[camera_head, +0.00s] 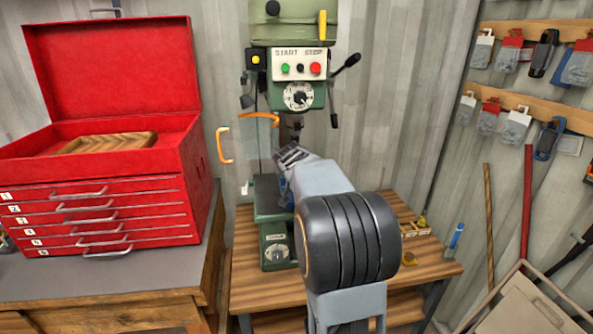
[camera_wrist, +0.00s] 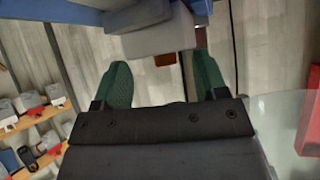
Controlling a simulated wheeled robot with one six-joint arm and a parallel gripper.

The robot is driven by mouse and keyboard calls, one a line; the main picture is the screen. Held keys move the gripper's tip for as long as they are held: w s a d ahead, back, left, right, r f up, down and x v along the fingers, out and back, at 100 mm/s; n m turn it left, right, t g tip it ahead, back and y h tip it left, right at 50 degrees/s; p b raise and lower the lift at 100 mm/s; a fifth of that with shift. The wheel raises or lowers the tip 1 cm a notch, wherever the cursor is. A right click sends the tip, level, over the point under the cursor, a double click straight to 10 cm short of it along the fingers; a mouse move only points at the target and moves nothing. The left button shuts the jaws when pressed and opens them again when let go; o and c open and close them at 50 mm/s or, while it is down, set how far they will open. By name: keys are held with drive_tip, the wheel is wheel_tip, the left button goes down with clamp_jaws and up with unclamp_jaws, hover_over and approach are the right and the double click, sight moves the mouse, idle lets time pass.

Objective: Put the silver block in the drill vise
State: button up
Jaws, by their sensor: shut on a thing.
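My gripper (camera_wrist: 160,64) shows in the wrist view with its two green fingers apart, one on each side of a light grey block, the silver block (camera_wrist: 160,38). It is shut on this block. A blue and grey part, which looks like the drill vise (camera_wrist: 80,13), lies right beyond the block at the top edge. I cannot tell whether the block touches it. In the head view my arm reaches to the green drill press (camera_head: 290,68), and a bit of blue vise (camera_head: 284,190) shows beside my wrist. My arm hides the fingertips and block there.
A clear guard with an orange handle (camera_head: 224,146) stands left of the drill. The wooden table (camera_head: 250,300) carries small items at its right. An open red toolbox (camera_head: 100,215) stands on the left bench. Hanging goods and leaning poles are at the right.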

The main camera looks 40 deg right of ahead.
idle(0.3)
drive_tip(key=o, duration=1.5)
drive_tip(key=shift+f, duration=0.1)
drive_tip(key=shift+r, duration=0.25)
drive_tip(key=b+v, duration=0.3)
drive_tip(key=v, duration=0.9)
drive_tip(key=s+a+f+n+g+y, duration=0.1)
drive_tip(key=s+a+f+n+y, duration=0.1)
drive_tip(key=s+a+f, duration=0.4)
drive_tip(key=s+a+f+n+g+y, duration=0.1)
drive_tip(key=s+a+f+n+y, duration=0.1)
drive_tip(key=s+a+f+n, duration=0.2)
drive_tip(key=s+a+f+n+g+y, duration=0.1)
drive_tip(key=s+a+f+n+y, duration=0.1)
drive_tip(key=s+a+f, duration=0.5)
drive_tip(key=shift+s+a+f+n+g+y, duration=0.15)
drive_tip(key=shift+a, duration=0.45)
drive_tip(key=shift+s+a+f+n+g+y, duration=0.1)
drive_tip(key=shift+a, duration=0.5)
drive_tip(key=shift+s+a+f+n+g+y, duration=0.15)
drive_tip(key=shift+a, duration=0.45)
